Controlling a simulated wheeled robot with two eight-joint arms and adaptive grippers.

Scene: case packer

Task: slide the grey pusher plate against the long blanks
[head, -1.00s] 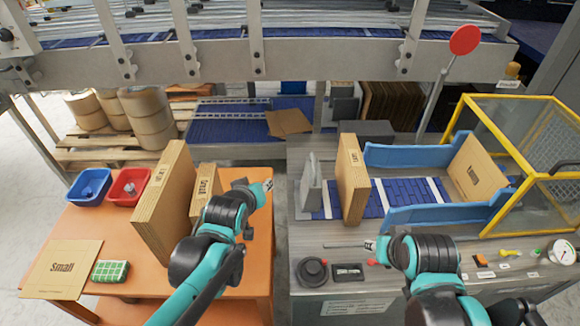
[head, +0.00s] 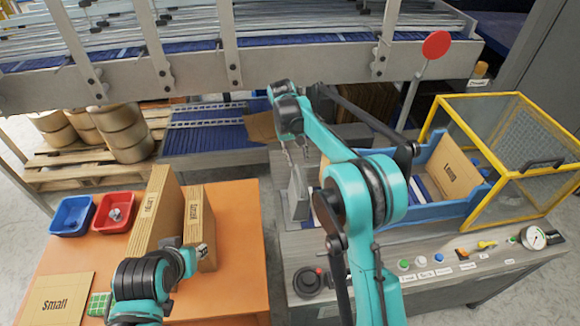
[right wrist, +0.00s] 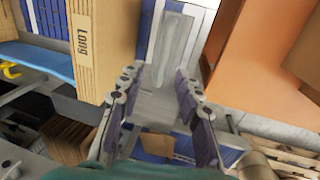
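The grey pusher plate (head: 299,192) stands upright at the left end of the machine bed in the head view. In the right wrist view the plate (right wrist: 174,48) shows edge-on, ahead of and between my fingertips. My right gripper (head: 297,158) points down just above and behind the plate; its fingers (right wrist: 157,80) are apart with nothing between them. The long blanks (right wrist: 95,45) stand upright beside the plate, with a gap between; in the head view my right arm mostly hides them. My left gripper (head: 202,252) is beside the cardboard stacks on the orange table, its fingers unclear.
Blue guide walls (head: 436,211) and a yellow-framed guard (head: 510,150) lie to the right. A black round knob (head: 307,281) and buttons line the front panel. The orange table (head: 235,225) holds cardboard stacks (head: 155,212) and a red bin (head: 114,213). A conveyor frame runs overhead behind.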

